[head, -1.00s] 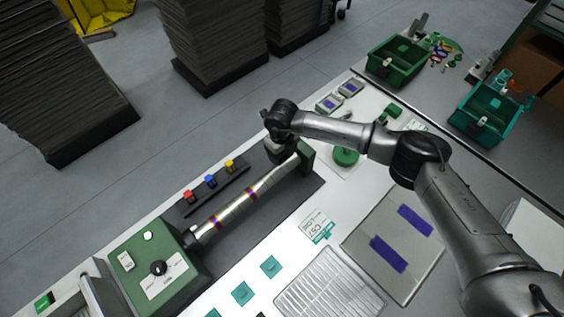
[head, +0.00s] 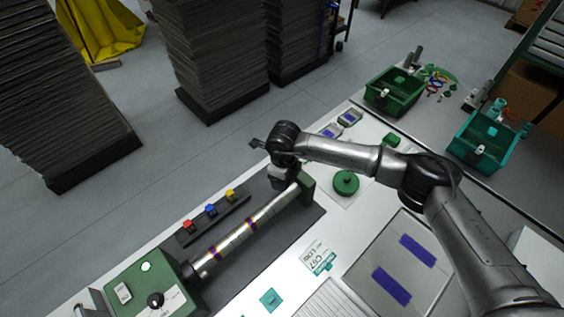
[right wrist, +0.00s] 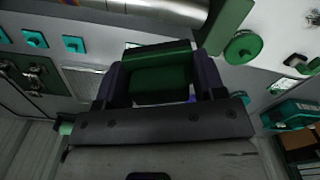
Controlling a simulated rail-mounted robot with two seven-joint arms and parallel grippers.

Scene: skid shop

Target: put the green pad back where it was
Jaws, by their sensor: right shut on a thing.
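My right gripper (right wrist: 163,85) is shut on a green pad (right wrist: 160,78), a dark green block between its two dark fingers in the right wrist view. In the head view my right arm reaches in from the right. Its wrist hangs above the far end of a silver roller (head: 245,229) with purple and orange bands, beside a green end block (head: 307,186). The pad is hidden or too small to make out there. The roller also shows close ahead in the right wrist view (right wrist: 150,10).
A green drive box (head: 130,292) with a knob and green lamp holds the roller's near end. Red, blue and yellow clips stand on a rail (head: 214,218) behind it. A green disc (head: 346,183) lies right of the end block. Green (head: 394,98) and teal (head: 482,150) bins stand beyond.

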